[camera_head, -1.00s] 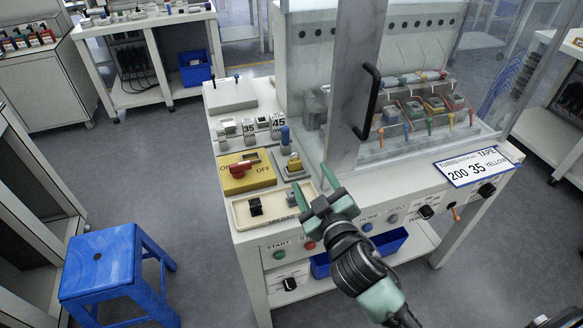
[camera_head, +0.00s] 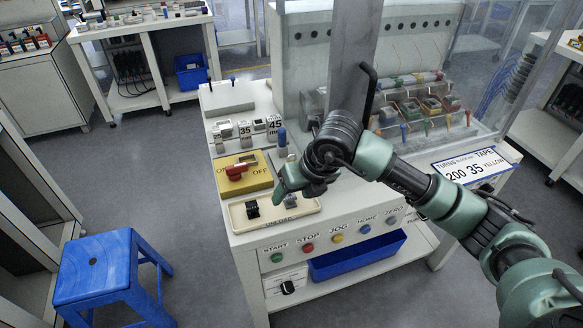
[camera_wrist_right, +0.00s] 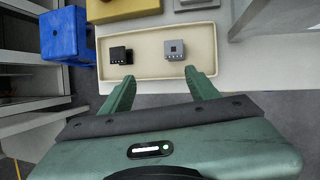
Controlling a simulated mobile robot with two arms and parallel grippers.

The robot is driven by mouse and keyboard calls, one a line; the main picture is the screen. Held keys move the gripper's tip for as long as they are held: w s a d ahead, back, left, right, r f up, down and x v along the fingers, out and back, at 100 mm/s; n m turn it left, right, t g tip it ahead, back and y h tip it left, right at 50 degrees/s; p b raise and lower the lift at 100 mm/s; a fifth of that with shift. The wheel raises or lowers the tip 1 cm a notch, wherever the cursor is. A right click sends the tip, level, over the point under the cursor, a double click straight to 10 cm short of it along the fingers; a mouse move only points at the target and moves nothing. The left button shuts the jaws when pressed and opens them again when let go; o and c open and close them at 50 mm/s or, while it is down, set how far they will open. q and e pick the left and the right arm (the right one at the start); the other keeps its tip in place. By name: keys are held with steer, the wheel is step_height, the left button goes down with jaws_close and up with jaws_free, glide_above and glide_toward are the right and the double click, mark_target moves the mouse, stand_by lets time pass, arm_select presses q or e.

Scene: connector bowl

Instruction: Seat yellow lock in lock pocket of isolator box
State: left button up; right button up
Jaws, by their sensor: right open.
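The isolator box (camera_head: 235,181) is a yellow block with ON and OFF lettering and a red handle (camera_head: 238,170), on the left of the bench top. A grey recess (camera_head: 249,157) shows on its top near the back right; I cannot tell for sure that it is the lock pocket. The box's edge shows at the top of the wrist view (camera_wrist_right: 125,8). I do not see the yellow lock now; my right wrist covers its earlier place right of the box. My right gripper (camera_head: 281,184) is open and empty over the tray's right part, its fingers apart in the wrist view (camera_wrist_right: 158,80).
A cream tray (camera_head: 240,221) in front of the box holds a black connector (camera_wrist_right: 120,55) and a grey one (camera_wrist_right: 174,50). A clear guard with a black handle (camera_head: 369,92) stands behind my right arm. A blue stool (camera_head: 95,265) is at lower left.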

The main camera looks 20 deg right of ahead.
steer(key=w+d+r+h, duration=0.1)
steer(key=w+d+h, duration=0.1)
steer(key=d, duration=0.3)
steer(key=shift+m, duration=0.4)
steer(key=w+f+p, duration=0.1)
steer(key=w, duration=0.3)
steer(key=w+f+p, duration=0.1)
steer(key=w+f, duration=0.1)
steer(key=w, duration=0.2)
steer(key=w+f+p, duration=0.1)
steer(key=w, duration=0.4)
steer(key=shift+a+f+p, duration=0.3)
steer(key=shift+f+p, duration=0.1)
steer(key=shift+c, duration=0.3)
jaws_close()
